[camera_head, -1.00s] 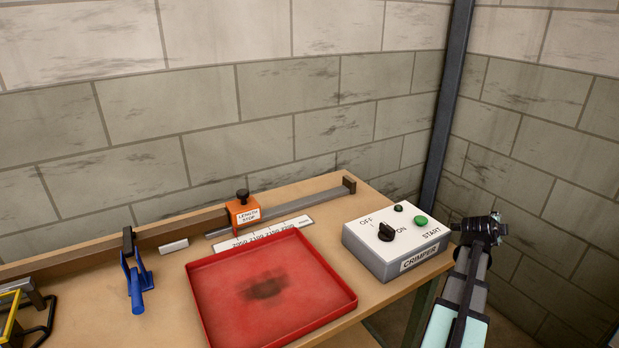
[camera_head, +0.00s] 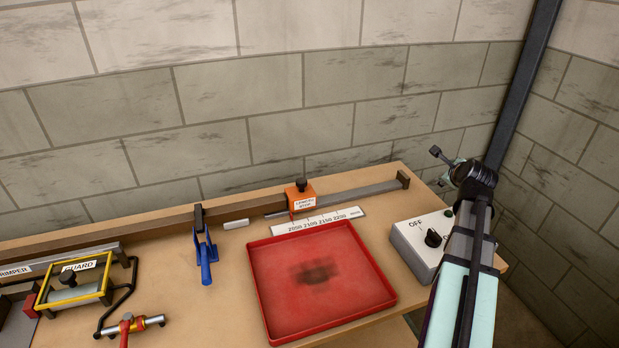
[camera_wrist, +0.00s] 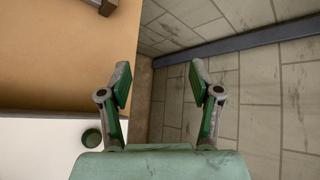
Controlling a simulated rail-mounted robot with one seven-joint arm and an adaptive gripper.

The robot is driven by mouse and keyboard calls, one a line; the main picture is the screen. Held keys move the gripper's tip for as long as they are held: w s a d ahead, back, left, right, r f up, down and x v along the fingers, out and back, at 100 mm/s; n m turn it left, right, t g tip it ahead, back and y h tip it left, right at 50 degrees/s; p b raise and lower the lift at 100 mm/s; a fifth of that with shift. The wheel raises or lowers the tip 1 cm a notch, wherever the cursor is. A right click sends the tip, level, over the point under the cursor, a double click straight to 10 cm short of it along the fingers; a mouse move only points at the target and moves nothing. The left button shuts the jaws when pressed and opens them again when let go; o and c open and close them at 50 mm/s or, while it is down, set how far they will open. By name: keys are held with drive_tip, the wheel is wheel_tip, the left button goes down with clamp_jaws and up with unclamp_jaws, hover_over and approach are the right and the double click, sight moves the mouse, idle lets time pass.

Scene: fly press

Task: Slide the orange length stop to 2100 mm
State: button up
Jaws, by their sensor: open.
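The orange length stop (camera_head: 301,196) sits on a grey rail at the back of the bench, with a black knob on top. Its red pointer is by the 2050 end of the white scale (camera_head: 318,221), which is marked 2050 to 2200; the exact reading is too small to tell. My gripper (camera_head: 437,157) is to the right of the stop, above the back right end of the bench and apart from it. In the wrist view my gripper (camera_wrist: 160,82) is open and empty, over the bench's edge. The stop does not show there.
A red tray (camera_head: 262,305) lies in front of the scale. A blue-handled clamp (camera_head: 205,255) and a yellow guard frame (camera_head: 75,302) are at the left. A wall stands close behind the rail.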

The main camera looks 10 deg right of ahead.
drive_tip(key=w+a+f+n+y, duration=0.1)
drive_tip(key=w+a+y, duration=0.15)
drive_tip(key=a, duration=0.45)
drive_tip(key=w+a+f+y, duration=0.1)
drive_tip(key=w+a+y, duration=0.1)
drive_tip(key=a+y, duration=0.3)
drive_tip(key=n+g+y+p, duration=0.1)
drive_tip(key=n+g+y, duration=0.2)
drive_tip(key=y, duration=0.5)
approach(302, 180)
drive_tip(key=shift+h, duration=0.45)
drive_tip(key=p+x, duration=0.1)
drive_tip(key=x, duration=0.2)
drive_tip(key=p+x, duration=0.1)
drive_tip(key=x, duration=0.2)
drive_tip(key=p+x, duration=0.1)
drive_tip(key=x, duration=0.3)
drive_tip(key=shift+s+a+r, duration=0.15)
drive_tip(key=shift+a+r, duration=0.1)
drive_tip(key=shift+a, duration=0.05)
drive_tip(key=shift+t, duration=0.3)
clamp_jaws()
drive_tip(key=shift+d+p, duration=0.1)
drive_tip(key=shift+p, duration=0.2)
